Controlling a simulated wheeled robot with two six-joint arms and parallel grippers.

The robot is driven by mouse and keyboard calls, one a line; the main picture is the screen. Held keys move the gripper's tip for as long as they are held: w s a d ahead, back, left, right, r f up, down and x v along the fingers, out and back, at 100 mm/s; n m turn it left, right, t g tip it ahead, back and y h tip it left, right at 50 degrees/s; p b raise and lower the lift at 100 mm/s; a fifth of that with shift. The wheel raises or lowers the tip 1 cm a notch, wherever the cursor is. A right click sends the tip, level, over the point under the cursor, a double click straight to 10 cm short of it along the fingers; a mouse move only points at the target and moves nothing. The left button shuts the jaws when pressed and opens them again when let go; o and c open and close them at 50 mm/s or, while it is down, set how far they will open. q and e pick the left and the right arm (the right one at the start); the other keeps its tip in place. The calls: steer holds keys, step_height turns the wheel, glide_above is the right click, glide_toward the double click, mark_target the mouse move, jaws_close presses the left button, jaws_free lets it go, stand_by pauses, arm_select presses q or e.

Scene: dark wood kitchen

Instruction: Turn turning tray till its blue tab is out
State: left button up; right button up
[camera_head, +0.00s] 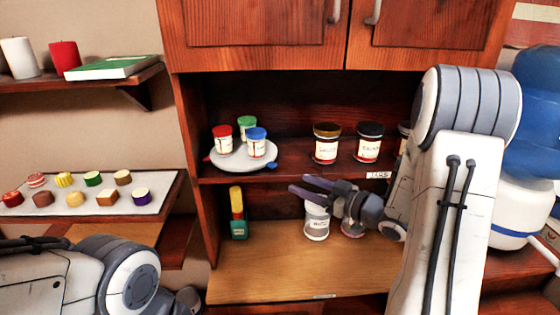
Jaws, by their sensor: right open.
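The turning tray (240,162) is a round, pale disc on the upper open shelf of the cabinet, at its left end. Three small jars stand on it: red-lidded (223,140), green-lidded (246,124) and blue-lidded (257,143). A blue tab (271,166) shows at its right front edge, and a red tab (207,159) at its left edge. My right gripper (300,187) is open and empty, below and to the right of the tray, with its fingers pointing left. My left arm shows at the lower left; its gripper's fingers are not visible.
Two jars (326,144) (368,142) stand right of the tray on the same shelf. Below, a green and yellow bottle (238,213) and a white jar (317,221) stand on the wooden counter (270,262). A board of sweets (90,194) lies at left.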

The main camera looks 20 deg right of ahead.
mark_target(275, 165)
steer(key=shift+t+y, duration=0.3)
steer(key=shift+y, duration=0.1)
steer(key=p+x, duration=0.1)
steer(key=x, duration=0.1)
steer(key=r+p+x, duration=0.1)
steer(key=x, duration=0.2)
steer(key=d+p+x, duration=0.1)
steer(key=x, duration=0.1)
steer(key=shift+w+a+r, duration=0.15)
steer(key=shift+w, duration=0.25)
steer(key=shift+p+x, duration=0.4)
steer(key=shift+x, duration=0.35)
arm_select(q)
steer(key=r, duration=0.4)
steer(key=shift+w+a, duration=0.2)
steer(key=shift+w, duration=0.2)
arm_select(e)
jaws_close()
